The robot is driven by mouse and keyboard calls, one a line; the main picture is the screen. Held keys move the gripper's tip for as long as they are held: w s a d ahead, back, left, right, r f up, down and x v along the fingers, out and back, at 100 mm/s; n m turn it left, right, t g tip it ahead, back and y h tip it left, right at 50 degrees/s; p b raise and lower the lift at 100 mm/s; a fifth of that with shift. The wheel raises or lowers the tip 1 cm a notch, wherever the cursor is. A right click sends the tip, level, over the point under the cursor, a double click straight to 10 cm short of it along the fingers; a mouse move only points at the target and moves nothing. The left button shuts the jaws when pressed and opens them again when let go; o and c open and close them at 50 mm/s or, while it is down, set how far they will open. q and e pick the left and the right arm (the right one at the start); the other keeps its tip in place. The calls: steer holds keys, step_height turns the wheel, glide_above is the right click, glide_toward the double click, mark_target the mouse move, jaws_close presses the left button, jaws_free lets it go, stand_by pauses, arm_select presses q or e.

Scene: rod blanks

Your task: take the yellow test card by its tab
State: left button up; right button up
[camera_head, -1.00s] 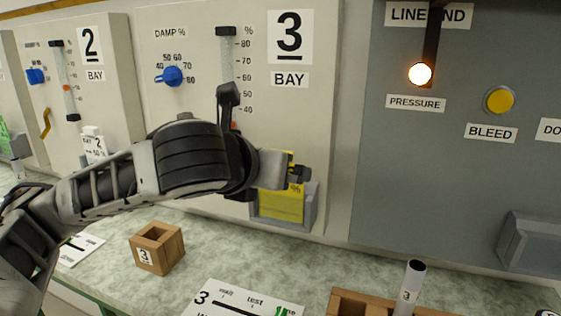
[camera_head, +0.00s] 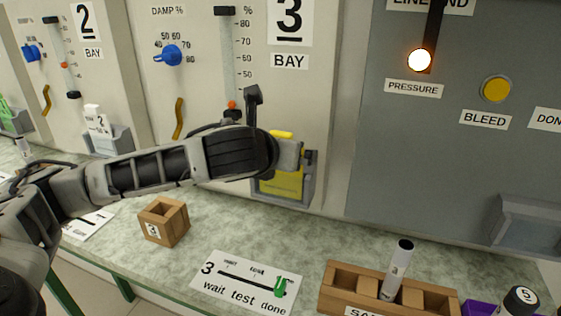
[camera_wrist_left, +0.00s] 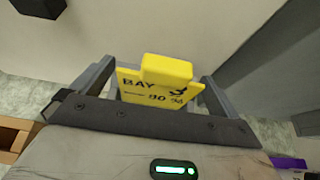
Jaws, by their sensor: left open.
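The yellow test card (camera_head: 287,185) stands in a grey holder (camera_head: 309,180) on the bay 3 panel, partly hidden by my left gripper. Its yellow tab (camera_head: 281,134) shows just above my gripper. The left wrist view shows the tab (camera_wrist_left: 166,70) sticking up from the card (camera_wrist_left: 130,86), which bears "BAY 3" and a partly covered percent figure. My left gripper (camera_head: 304,158) is open, right in front of the card and close to the tab. I cannot tell whether it touches the card. My right gripper is not in view.
A wooden block marked 3 (camera_head: 163,222), a wait/test/done strip (camera_head: 247,283) and a wooden rack (camera_head: 340,281) with a grey rod (camera_head: 397,268) lie on the counter below. The panel's blue knob (camera_head: 168,55) and a brown lever (camera_head: 179,118) are near my arm.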

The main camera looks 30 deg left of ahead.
arm_select(q)
steer(key=c, duration=0.9)
steer(key=shift+r, duration=0.15)
